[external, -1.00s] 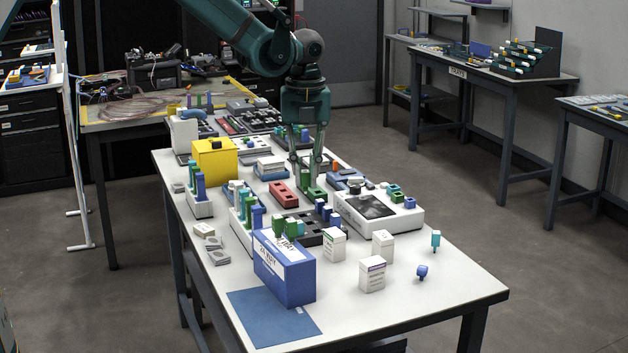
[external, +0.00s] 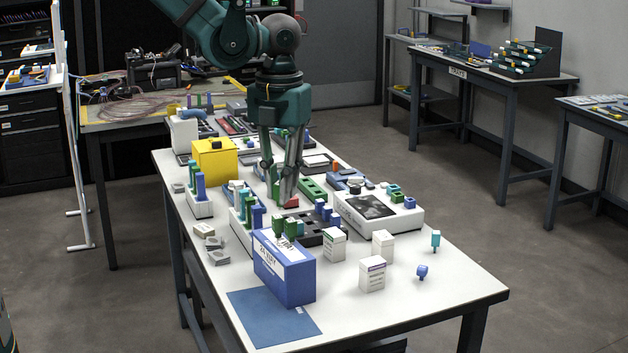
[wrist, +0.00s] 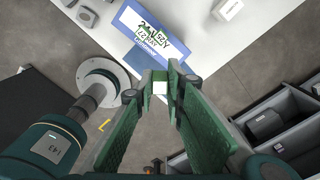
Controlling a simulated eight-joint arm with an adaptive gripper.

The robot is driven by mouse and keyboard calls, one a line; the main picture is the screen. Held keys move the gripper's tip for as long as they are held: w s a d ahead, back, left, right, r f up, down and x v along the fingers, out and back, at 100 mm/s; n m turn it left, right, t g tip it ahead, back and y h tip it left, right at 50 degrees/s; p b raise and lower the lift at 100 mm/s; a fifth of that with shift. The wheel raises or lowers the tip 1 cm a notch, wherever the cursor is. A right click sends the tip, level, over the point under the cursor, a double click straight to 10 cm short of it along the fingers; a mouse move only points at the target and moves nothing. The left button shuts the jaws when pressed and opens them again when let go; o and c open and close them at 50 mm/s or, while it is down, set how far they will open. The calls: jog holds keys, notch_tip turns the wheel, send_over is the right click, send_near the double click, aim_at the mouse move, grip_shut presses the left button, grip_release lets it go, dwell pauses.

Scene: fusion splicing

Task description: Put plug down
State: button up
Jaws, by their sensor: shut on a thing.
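My gripper (external: 287,196) is low over the middle of the white workbench, in front of the red block (external: 291,203), which it partly hides. In the wrist view, my gripper (wrist: 160,86) has its green fingers converging on a small piece with a white square face, seemingly the plug (wrist: 160,88). The fingers are shut on it. The plug cannot be made out in the external view. The green slotted block (external: 313,188) is in plain view just right of the fingers. Whether the plug touches anything below is unclear.
A blue labelled box (external: 286,272) and white cartons (external: 372,274) stand nearer the camera. A white device with a dark screen (external: 378,210) is to the right, a yellow box (external: 214,160) to the left. The bench's front right is mostly clear, with a small blue piece (external: 422,271).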

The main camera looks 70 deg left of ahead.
aim_at(281, 209)
jog(key=shift+f, duration=0.15)
jog(key=shift+f, duration=2.85)
jog(key=shift+f, duration=2.05)
jog(key=shift+f, duration=0.2)
jog(key=o, duration=0.8)
jog(key=shift+c, duration=0.2)
jog(key=shift+r, duration=0.25)
jog(key=shift+r, duration=6)
